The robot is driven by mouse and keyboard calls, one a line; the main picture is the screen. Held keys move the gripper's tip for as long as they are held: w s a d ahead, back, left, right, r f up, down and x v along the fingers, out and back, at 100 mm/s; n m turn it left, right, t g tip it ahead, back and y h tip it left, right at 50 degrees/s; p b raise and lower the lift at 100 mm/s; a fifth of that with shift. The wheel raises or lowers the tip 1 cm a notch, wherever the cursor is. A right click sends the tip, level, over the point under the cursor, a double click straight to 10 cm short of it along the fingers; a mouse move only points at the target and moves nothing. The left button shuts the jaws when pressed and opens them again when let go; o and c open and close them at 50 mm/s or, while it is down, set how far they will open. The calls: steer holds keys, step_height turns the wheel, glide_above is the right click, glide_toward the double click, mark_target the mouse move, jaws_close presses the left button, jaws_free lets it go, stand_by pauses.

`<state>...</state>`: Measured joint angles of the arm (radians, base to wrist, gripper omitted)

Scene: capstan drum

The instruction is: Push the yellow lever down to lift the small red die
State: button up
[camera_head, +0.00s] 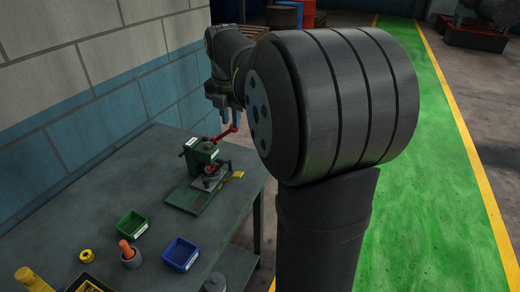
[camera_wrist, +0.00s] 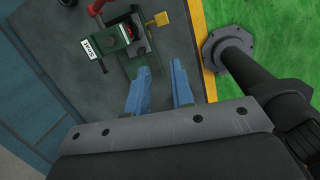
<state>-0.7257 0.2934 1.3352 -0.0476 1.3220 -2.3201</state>
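A green press-like device (camera_head: 201,153) stands on a green base plate on the table; it also shows at the top of the wrist view (camera_wrist: 118,42). The yellow lever (camera_head: 233,176) sticks out low on its right side, and it also shows in the wrist view (camera_wrist: 160,19). A red-handled arm (camera_head: 225,134) rises from the device's top. A small red spot (camera_head: 211,170) shows inside the device; I cannot tell whether it is the die. My gripper (camera_wrist: 161,66) has its two blue fingers apart with nothing between them. It is above the device, touching nothing visible.
On the table's near part are a green bin (camera_head: 132,226), a blue bin (camera_head: 180,254), an orange-handled item (camera_head: 127,252) and a yellow ring (camera_head: 87,256). A block wall (camera_head: 90,85) borders the table's left. Bare tabletop (camera_head: 165,215) lies before the device.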

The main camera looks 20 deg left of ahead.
steer(key=f+m, duration=0.1)
steer(key=m, duration=0.1)
steer(key=w+f+m+y, duration=0.1)
steer(key=m, duration=0.1)
steer(key=d+f+m+g, duration=0.1)
steer(key=f+m, duration=0.1)
steer(key=shift+w+f+y, duration=0.1)
steer(key=shift+w+y, duration=0.2)
steer(key=shift+y, duration=0.1)
jaws_close()
steer(key=w+d+f+m+g+y, duration=0.1)
steer(key=w+d+f+m+y, duration=0.1)
steer(key=m, duration=0.9)
step_height(320, 180, down, 3)
steer(key=shift+w+r+y, duration=0.15)
steer(key=shift+w+y, duration=0.35)
steer(key=shift+w, duration=0.15)
